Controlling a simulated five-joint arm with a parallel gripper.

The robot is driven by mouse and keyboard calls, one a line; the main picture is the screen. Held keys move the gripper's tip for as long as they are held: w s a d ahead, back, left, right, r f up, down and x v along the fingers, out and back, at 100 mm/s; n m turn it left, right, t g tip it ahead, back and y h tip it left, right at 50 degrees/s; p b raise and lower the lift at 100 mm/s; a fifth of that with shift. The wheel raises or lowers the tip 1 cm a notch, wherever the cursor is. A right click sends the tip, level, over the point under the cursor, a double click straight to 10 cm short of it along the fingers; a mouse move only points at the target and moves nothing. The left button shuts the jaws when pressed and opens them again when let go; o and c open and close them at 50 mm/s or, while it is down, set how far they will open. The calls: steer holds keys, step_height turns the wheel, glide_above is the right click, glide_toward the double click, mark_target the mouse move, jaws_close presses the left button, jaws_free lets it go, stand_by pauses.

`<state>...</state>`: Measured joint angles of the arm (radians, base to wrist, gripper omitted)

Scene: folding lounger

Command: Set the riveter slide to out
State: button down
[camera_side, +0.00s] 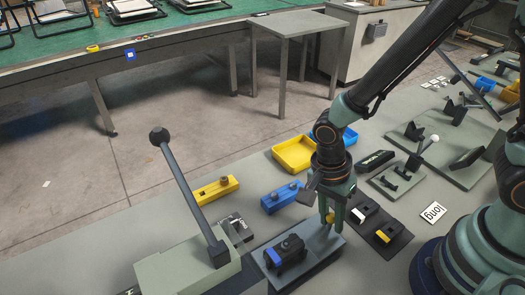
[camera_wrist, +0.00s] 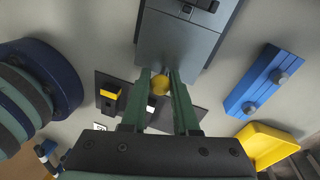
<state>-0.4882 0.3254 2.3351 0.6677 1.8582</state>
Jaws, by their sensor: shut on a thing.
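The riveter slide is a flat grey plate (camera_side: 318,255) in the side view, with a dark blue and black fixture (camera_side: 287,252) on top. It lies beside the riveter's grey body (camera_side: 185,270), which carries a long lever (camera_side: 185,190). A round yellow knob (camera_wrist: 158,85) is at the near end of the slide (camera_wrist: 172,45) in the wrist view. My gripper (camera_wrist: 160,83) is shut on the knob, one green finger on each side. In the side view my gripper (camera_side: 331,212) points down at the slide's far right end and partly hides the knob.
A dark pad (camera_side: 378,231) with yellow and white blocks lies close right of my gripper. A blue block (camera_side: 282,198), a yellow block (camera_side: 214,190) and a yellow tray (camera_side: 294,154) stand behind. A "long" card (camera_side: 433,213) lies at right.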

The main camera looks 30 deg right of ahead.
steer(key=shift+d, duration=0.25)
steer(key=c, duration=0.7)
jaws_free()
steer(key=shift+w+a+r, duration=0.1)
steer(key=shift+w+r, duration=0.05)
steer(key=shift+r, duration=0.4)
steer(key=r, duration=0.3)
steer(key=w+r, duration=0.1)
steer(key=r, duration=0.6)
steer(key=shift+w+a+r, duration=0.35)
steer(key=shift+a+r, duration=0.05)
